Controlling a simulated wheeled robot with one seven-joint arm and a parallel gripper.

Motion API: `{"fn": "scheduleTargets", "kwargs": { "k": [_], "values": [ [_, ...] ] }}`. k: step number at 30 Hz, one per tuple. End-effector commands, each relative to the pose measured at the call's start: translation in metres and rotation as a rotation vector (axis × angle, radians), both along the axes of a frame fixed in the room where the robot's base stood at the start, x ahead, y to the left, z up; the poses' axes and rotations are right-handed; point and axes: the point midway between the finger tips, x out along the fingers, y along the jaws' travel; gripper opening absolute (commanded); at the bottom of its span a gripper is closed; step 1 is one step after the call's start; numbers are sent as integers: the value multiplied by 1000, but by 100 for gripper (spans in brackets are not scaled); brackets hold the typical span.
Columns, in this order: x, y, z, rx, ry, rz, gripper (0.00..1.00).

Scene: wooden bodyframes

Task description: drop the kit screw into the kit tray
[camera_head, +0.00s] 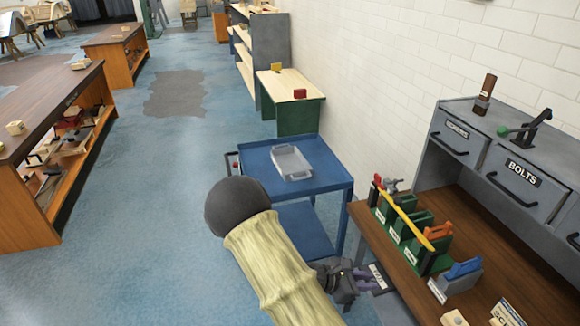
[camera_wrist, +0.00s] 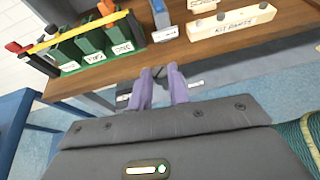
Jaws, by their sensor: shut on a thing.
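The light grey kit tray (camera_head: 292,163) is a shallow, empty-looking open tray on top of the blue cart. My gripper (camera_head: 366,277) is to the right of the cart and lower in the picture, by the front edge of the brown workbench, apart from the tray. In the wrist view my gripper (camera_wrist: 160,72) shows two purple fingers, with the bench edge beyond their tips. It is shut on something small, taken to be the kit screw. The tray is not seen in the wrist view.
The blue cart (camera_head: 336,181) stands left of the workbench (camera_head: 492,262). On the bench are green bins (camera_head: 405,226) with a yellow tool across them, and a wooden block marked KIT PARTS (camera_wrist: 238,22). Grey drawers rise behind. Blue floor left of the cart is clear.

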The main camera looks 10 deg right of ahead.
Motion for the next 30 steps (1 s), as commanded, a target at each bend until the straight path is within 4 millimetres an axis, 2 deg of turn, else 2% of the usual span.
{"fn": "scheduleTargets", "kwargs": {
  "k": [8,15,19,30],
  "values": [
    [24,2,-22,-2,6,225,0],
    [45,19,-60,-3,10,472,0],
    [50,30,-80,-1,6,570,0],
    [52,34,-85,0,-1,598,0]
  ]
}}
